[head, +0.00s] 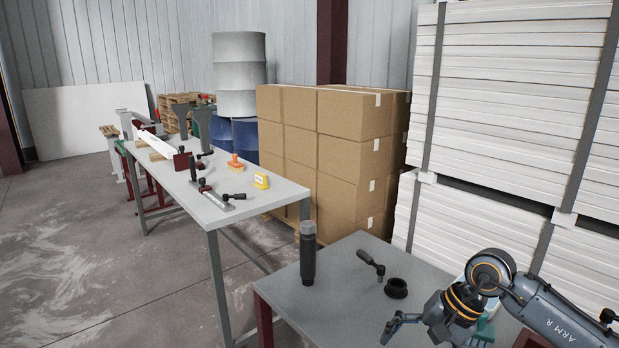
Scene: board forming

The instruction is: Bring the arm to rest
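My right arm, marked ARM R, comes in from the lower right and reaches over the near grey table (335,270). Its gripper (398,326) is low over the front of that table. One hooked finger shows; the other is not clear, and I see nothing held. My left arm and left gripper are out of view. A dark upright cylinder (308,255), a small tool with a black knob (372,264) and a black ring (396,288) stand on the near table, behind and left of the gripper and apart from it. A teal thing (485,328) is partly hidden behind my arm.
A longer grey table (270,197) at left carries clamps (212,195), a yellow block (261,180) and an orange tool (235,161). Stacked cartons (300,135) and strapped white boards (500,100) stand behind. The floor at left is open.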

